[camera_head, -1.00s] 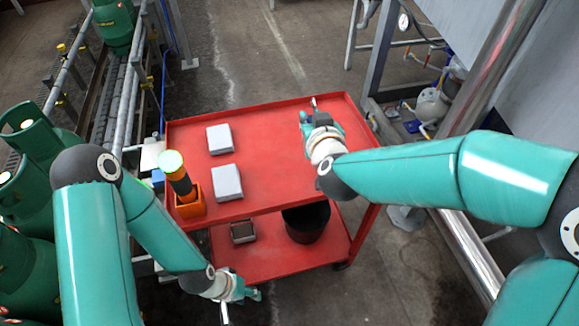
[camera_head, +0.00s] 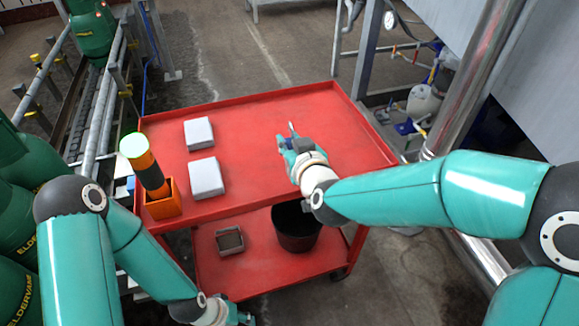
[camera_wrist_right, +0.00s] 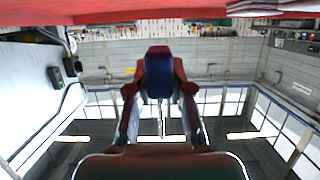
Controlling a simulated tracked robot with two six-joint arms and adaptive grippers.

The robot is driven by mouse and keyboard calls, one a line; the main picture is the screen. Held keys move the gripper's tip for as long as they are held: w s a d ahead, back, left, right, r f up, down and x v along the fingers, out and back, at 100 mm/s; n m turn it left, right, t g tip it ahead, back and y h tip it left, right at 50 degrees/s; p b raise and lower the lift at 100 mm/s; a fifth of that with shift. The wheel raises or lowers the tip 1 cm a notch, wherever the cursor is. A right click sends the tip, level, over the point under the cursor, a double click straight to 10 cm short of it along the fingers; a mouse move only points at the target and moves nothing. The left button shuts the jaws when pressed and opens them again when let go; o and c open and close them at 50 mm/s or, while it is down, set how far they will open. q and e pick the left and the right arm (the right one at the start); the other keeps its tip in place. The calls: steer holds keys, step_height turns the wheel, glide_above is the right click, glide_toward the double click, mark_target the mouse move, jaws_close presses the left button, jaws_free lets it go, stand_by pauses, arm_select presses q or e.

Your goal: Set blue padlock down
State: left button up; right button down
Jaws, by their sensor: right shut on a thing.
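My right gripper (camera_head: 287,145) is over the right-middle part of the red cart's top (camera_head: 255,125). It is shut on the blue padlock (camera_wrist_right: 158,62), which shows as a blue patch between the fingers in the right wrist view. In the head view the padlock is mostly hidden by the gripper, and a small silvery piece sticks up there. I cannot tell whether the padlock touches the cart top. My left gripper (camera_head: 238,319) is low at the bottom edge, in front of the cart and partly cut off; its jaws are unclear.
Two grey boxes (camera_head: 199,133) (camera_head: 206,178) lie on the cart's left half. The lower shelf bears a black bucket (camera_head: 297,228) and a small tray (camera_head: 229,240). The top's back and right are clear.

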steer(key=shift+f+b, duration=0.55)
steer(key=shift+f, duration=2.45)
steer(key=shift+f, duration=0.15)
steer(key=c, duration=1.1)
jaws_free()
steer(key=shift+o, duration=0.2)
